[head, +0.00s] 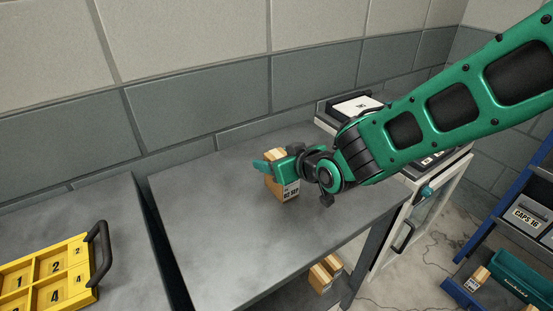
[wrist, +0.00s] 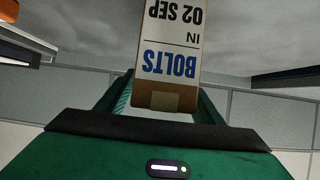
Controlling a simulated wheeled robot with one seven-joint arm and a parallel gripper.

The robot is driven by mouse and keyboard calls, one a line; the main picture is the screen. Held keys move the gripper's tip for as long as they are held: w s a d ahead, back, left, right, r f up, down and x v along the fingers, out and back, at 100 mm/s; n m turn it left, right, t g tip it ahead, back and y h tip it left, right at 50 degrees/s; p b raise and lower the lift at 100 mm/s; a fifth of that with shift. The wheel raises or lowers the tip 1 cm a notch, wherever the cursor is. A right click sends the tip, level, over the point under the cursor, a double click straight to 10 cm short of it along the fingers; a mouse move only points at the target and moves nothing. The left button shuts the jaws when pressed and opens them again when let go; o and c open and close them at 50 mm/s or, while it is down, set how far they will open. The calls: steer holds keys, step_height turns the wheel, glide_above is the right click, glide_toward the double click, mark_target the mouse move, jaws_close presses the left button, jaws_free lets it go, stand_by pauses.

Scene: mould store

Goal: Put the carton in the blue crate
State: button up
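The carton (head: 285,187) is a small brown box with a white label at the left-centre of the grey table, in the head view. In the wrist view the carton (wrist: 172,50) fills the space between the fingers, and its label reads BOLTS, upside down. My gripper (head: 272,164) reaches it from the right, with green fingers on either side, and looks shut on it. The carton looks upright, at or just above the tabletop; a gap under it cannot be made out. I cannot make out a blue crate for certain in either view.
A yellow compartment tray (head: 48,275) with a black handle lies on another table at left. Another carton (head: 325,272) sits below the table. A blue rack (head: 496,215) at right holds a grey CAPS 16 bin (head: 529,219) and a teal box (head: 522,277). The table's left and front areas are clear.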

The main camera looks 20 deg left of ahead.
steer(key=shift+r, duration=0.1)
steer(key=shift+s+d+r, duration=0.1)
steer(key=shift+r, duration=0.05)
steer(key=v, duration=1.1)
steer(key=shift+s+d, duration=0.2)
steer(key=shift+s, duration=0.1)
steer(key=shift+r, duration=0.1)
